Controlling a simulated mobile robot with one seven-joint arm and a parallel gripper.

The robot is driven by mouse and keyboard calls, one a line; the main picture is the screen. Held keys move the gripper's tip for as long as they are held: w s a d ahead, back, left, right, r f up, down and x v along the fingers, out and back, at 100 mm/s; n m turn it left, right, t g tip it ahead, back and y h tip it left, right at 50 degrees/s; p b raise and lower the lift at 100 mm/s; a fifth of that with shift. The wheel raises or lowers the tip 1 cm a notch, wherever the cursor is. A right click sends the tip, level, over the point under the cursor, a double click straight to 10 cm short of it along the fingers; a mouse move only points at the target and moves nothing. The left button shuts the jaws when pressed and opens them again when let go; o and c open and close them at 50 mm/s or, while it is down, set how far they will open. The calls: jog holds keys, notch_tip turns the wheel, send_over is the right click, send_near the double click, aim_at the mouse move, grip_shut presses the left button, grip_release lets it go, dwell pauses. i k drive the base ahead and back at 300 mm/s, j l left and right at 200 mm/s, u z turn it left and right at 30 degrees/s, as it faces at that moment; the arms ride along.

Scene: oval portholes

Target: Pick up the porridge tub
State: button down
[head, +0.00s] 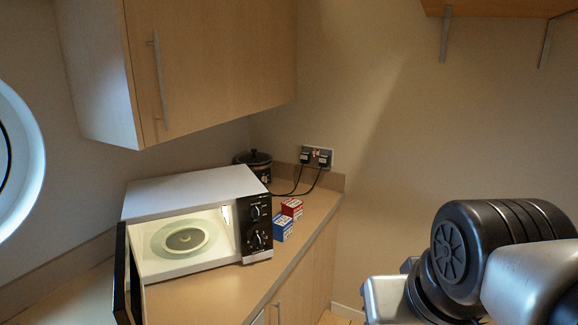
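I cannot make out a porridge tub for certain in the head view. A white microwave (190,190) stands on the counter with its door (127,275) swung open. Its lit inside holds a round turntable (180,238) with a grey-centred disc on it, and no tub shows there. Two small boxes stand to the right of the microwave: a blue and white one (282,228) in front and a red and white one (291,208) behind it. My arm shows at the lower right, but my gripper is not in view.
A dark lidded pot (255,164) stands in the back corner behind the microwave, near a socket with two black plugs (317,158). A wall cupboard (205,65) hangs above. The counter (225,295) is bare in front of the microwave. A bracketed shelf (500,8) is at top right.

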aim_at(283, 225)
jog(key=k+j+u, duration=0.2)
jog(key=k+j, duration=0.25)
jog(key=k+j+u, duration=0.2)
jog(key=k+j, duration=0.3)
jog(key=k+j+u, duration=0.2)
jog(key=k+j, duration=0.2)
jog(key=j, duration=0.25)
jog(key=i+l+u, duration=0.1)
jog(key=i+l, duration=0.15)
jog(key=l, duration=0.15)
jog(key=i+l+u, duration=0.1)
jog(key=i+l, duration=0.2)
jog(key=l, duration=0.15)
jog(key=i+l+u, duration=0.1)
jog(key=i+l, duration=0.15)
jog(key=l, duration=0.2)
jog(key=i+l+u, duration=0.1)
jog(key=l, duration=0.35)
jog(key=i+l+u, duration=0.1)
jog(key=i+l, duration=0.2)
jog(key=l, duration=0.2)
jog(key=i+l+u, duration=0.1)
jog(key=l, duration=0.4)
jog(key=i+l+u, duration=0.1)
jog(key=i+l, duration=0.2)
jog(key=l, duration=0.2)
jog(key=i+l+u, duration=0.1)
jog(key=l, duration=0.45)
